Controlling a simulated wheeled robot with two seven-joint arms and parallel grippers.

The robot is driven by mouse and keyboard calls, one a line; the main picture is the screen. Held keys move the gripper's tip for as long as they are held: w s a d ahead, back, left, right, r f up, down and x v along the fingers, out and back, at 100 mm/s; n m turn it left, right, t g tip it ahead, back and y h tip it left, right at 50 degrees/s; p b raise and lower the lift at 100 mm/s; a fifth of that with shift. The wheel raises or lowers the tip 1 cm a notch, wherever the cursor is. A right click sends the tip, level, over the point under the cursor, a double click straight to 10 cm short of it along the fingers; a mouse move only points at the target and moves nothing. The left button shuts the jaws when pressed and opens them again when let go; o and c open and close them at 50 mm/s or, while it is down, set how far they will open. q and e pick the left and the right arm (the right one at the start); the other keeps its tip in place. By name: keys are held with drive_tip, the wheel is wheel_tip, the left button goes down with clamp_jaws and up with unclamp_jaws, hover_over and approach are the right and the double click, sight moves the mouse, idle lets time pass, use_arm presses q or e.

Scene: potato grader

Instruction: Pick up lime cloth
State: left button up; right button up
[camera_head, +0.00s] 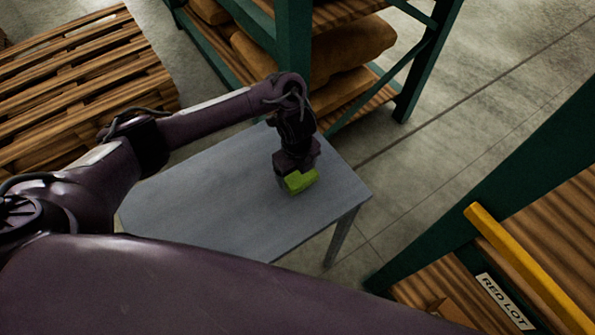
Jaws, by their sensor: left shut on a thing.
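The lime cloth (301,181) is a small bright green folded piece at the right part of the grey table (215,197). My left gripper (294,173) points down at it and is shut on it. The wrist hides the fingertips and part of the cloth. I cannot tell whether the cloth touches the table top or hangs just above it. My right gripper is not in the picture.
A green-framed rack (293,45) with brown sacks (345,50) stands behind the table. Wooden pallets (85,75) lie at the upper left. A shelf with a yellow bar (530,270) and a "RED LOT" label (505,301) is at the lower right. Bare floor lies between.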

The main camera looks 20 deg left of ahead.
sight(297, 171)
use_arm(q)
drive_tip(key=r+p, duration=0.2)
drive_tip(key=r, duration=0.2)
drive_tip(key=r+p, duration=0.1)
drive_tip(key=r, duration=0.2)
drive_tip(key=shift+w+r+p, duration=0.2)
drive_tip(key=shift+r+p, duration=0.15)
drive_tip(key=shift+p, duration=0.05)
wheel_tip(297, 171, up, 12)
drive_tip(key=p, duration=0.1)
drive_tip(key=shift+s+p, duration=0.2)
drive_tip(key=shift+p, duration=0.1)
